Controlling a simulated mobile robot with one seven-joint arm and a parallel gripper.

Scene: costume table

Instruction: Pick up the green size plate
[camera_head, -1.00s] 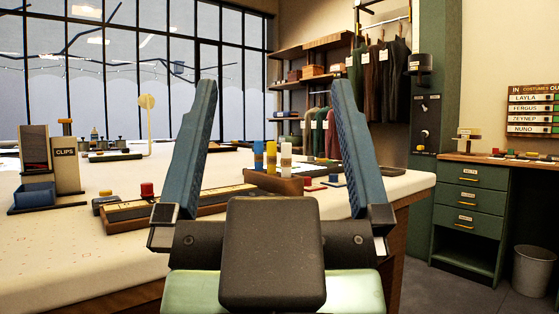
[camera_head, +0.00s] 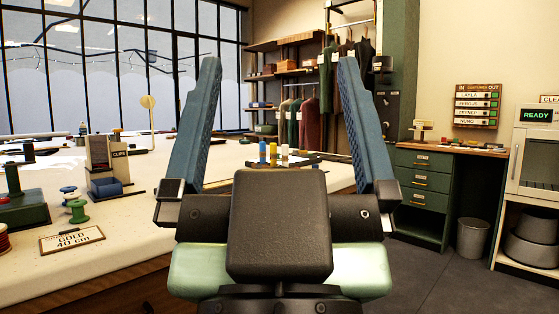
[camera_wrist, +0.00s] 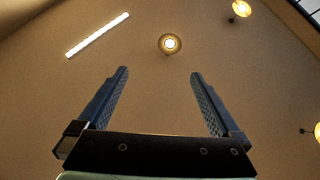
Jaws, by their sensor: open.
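I cannot make out a green size plate for sure in either view. My gripper (camera_head: 279,62) is raised in front of the head camera, its two blue fingers wide apart with nothing between them. In the wrist view my gripper (camera_wrist: 159,73) points up toward the ceiling, open and empty. The worktable (camera_head: 130,240) lies beyond and to the left of it. A rack of coloured pegs (camera_head: 283,160) stands on the table, seen between the fingers; my gripper hides part of the tabletop there.
A green spool (camera_head: 76,212), a "GOLD 40 cm" sign (camera_head: 72,240) and a clips box (camera_head: 105,165) are on the table's left. A green drawer desk (camera_head: 422,190), a bin (camera_head: 473,238) and a cabinet reading READY (camera_head: 537,150) stand right. Floor (camera_head: 440,270) at lower right is clear.

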